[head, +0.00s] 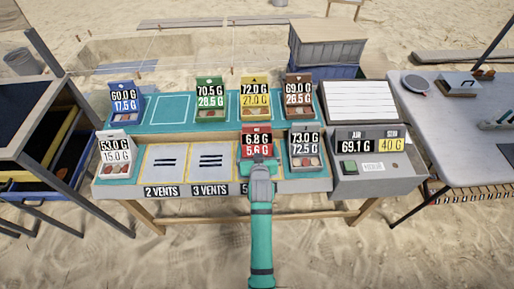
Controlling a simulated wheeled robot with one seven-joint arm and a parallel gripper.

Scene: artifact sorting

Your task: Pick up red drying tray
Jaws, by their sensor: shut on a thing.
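The red drying tray (245,133) stands at the front middle of the table (218,192), with a red upright back and a white-and-black number card. My gripper (264,162) reaches in from the bottom and is shut on the tray's near side. The gripper covers the tray's front and whatever lies in it. I cannot tell whether the tray rests on the table or is slightly raised.
Similar trays stand around it: blue (126,102), green (210,92), yellow (255,94), brown (299,92), white (116,149) and grey (305,148). Two vent panels (172,159) lie to the left. A weighing box (374,168) stands right. Open sand lies in front.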

